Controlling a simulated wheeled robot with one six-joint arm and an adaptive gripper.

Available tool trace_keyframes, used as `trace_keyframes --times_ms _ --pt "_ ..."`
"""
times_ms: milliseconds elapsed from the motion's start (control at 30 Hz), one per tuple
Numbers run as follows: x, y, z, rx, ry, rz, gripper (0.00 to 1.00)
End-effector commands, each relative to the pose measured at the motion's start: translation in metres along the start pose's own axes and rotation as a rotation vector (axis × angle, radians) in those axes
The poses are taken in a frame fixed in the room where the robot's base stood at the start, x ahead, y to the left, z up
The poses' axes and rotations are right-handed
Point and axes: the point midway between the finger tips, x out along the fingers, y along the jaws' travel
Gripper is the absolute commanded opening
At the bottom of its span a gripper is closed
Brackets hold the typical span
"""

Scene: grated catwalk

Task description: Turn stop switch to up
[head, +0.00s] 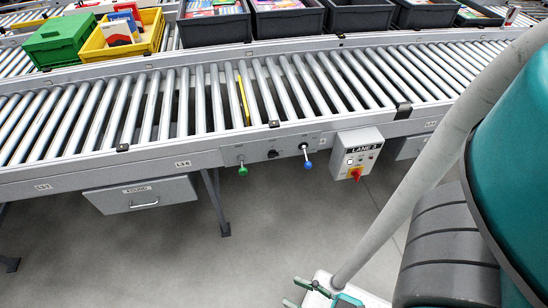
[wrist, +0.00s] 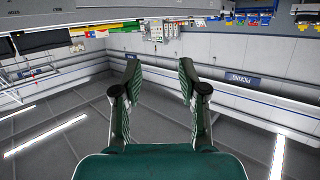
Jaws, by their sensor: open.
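A grey control box (head: 357,153) marked LANE 3 hangs on the front rail of the roller conveyor. A red rotary switch (head: 355,173) on a yellow plate sits low on its face; I take it for the stop switch. Its exact pointing is too small to tell. My gripper (head: 295,293) is low at the bottom edge of the head view, well below and in front of the box, touching nothing. In the wrist view my gripper (wrist: 158,76) has its two fingers apart with nothing between them. A small panel beyond the fingers there is too small to identify surely.
Left of the box, a panel on the rail carries a blue-knobbed lever (head: 307,164), a black knob (head: 272,154) and a green-knobbed lever (head: 242,170). A drawer (head: 142,195) and a support leg (head: 216,203) stand below the conveyor. The floor in front is clear.

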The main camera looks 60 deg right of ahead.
Motion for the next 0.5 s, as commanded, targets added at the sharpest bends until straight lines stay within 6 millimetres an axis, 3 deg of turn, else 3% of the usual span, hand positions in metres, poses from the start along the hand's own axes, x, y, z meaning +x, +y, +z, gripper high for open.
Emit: trace_keyframes --times_ms 267,500 --pt "0.057 0.028 0.047 0.309 0.081 0.138 0.38" --pt "0.121 0.074 0.086 0.633 0.203 0.262 0.38"
